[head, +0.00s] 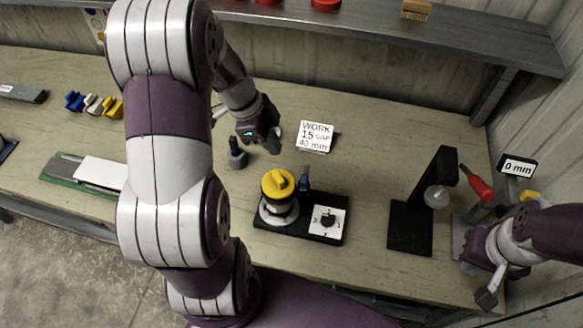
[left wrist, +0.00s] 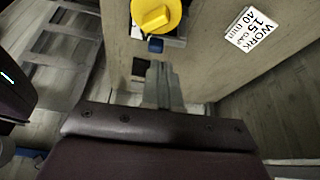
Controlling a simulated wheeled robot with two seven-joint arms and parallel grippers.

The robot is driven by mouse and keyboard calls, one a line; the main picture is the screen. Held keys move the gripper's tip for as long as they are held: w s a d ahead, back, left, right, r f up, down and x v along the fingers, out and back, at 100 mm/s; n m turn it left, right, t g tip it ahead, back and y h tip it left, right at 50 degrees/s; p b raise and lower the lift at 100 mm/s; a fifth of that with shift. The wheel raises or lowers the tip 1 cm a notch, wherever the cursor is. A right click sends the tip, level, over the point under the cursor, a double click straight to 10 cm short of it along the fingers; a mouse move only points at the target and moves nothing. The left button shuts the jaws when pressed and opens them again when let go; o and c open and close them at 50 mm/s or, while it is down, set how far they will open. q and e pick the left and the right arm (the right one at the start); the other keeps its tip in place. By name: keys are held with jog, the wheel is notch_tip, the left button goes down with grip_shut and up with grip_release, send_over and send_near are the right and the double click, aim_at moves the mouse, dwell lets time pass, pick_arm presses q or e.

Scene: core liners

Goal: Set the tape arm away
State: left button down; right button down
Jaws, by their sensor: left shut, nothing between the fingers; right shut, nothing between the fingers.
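The fixture has a black base (head: 272,226), a white pot with a yellow knobbed cap (head: 277,183) and an upright dark blue arm (head: 304,179) beside it. I cannot tell for sure that this blue piece is the tape arm. In the left wrist view the yellow cap (left wrist: 155,14) and the blue piece (left wrist: 155,45) lie just beyond my fingertips. My left gripper (head: 274,138) is shut and empty, behind the pot; its closed fingers show in the left wrist view (left wrist: 159,66). My right gripper (head: 470,260) is shut and empty at the right table edge, its fingertips hard to make out.
A white dial plate (head: 327,222) sits on the base. A "WORK 15 GAP 40 mm" card (head: 314,136) stands behind. A black stand (head: 410,225) with a pale disc and a red-handled tool (head: 477,184) are at right.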

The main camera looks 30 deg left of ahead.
aim_at(304, 182)
pick_arm(q)
jog(key=p+x, duration=0.1)
jog(key=x, duration=0.5)
jog(key=p+x, duration=0.1)
jog(key=x, duration=0.3)
jog(key=shift+d+r+p, duration=0.15)
jog(key=shift+d+p, duration=0.1)
jog(key=shift+p, duration=0.05)
